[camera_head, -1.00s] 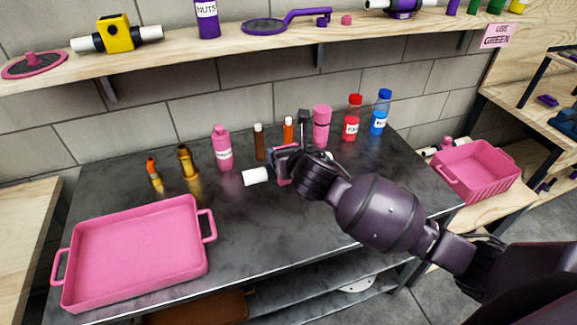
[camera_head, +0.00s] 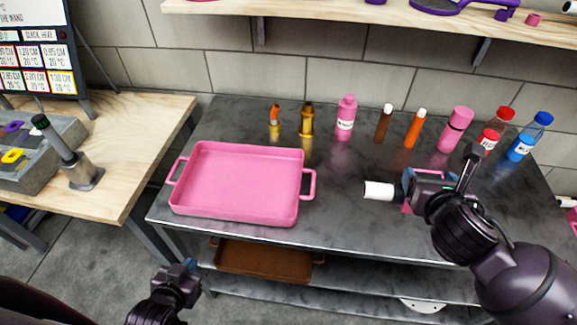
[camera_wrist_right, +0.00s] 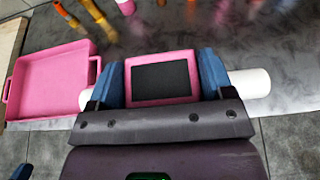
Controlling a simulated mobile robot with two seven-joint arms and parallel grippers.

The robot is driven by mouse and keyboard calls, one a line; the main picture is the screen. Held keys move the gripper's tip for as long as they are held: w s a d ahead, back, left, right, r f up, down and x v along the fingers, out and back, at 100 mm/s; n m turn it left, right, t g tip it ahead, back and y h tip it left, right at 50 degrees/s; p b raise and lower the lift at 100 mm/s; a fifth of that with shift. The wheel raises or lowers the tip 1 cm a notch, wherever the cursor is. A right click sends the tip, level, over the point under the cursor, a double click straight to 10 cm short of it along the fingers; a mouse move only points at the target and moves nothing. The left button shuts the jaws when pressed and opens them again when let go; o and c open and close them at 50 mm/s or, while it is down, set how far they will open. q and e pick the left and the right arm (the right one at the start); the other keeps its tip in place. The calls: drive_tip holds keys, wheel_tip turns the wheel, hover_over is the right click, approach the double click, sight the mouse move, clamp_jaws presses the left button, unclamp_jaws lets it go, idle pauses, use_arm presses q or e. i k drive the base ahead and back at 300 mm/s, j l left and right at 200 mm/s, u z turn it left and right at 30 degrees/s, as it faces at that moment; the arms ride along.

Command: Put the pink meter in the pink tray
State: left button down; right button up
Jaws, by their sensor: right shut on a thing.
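The pink meter (camera_wrist_right: 162,78) has a pink frame, a dark screen and white pipe ends. My right gripper (camera_wrist_right: 162,82) is shut on it, with blue finger pads on both sides of the frame. In the head view my right gripper (camera_head: 435,182) mostly hides the meter; a white pipe end (camera_head: 379,190) sticks out to the left. It is over the table, right of the empty pink tray (camera_head: 240,183). The tray also shows in the wrist view (camera_wrist_right: 48,82). My left gripper (camera_head: 188,275) is low, in front of the table; its finger opening is unclear.
The dark table (camera_head: 340,215) carries a row of bottles along the back, including a pink bottle (camera_head: 346,118) and a red-capped one (camera_head: 494,130). Table surface between tray and meter is clear. A brown tray (camera_head: 265,258) sits on the lower shelf. A wooden bench (camera_head: 125,160) stands left.

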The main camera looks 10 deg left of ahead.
sight(233, 182)
drive_tip(key=j+u, duration=0.35)
drive_tip(key=i+j+u, duration=0.1)
drive_tip(key=j+u, duration=0.25)
drive_tip(key=i+j+u, duration=0.1)
drive_tip(key=j+u, duration=0.25)
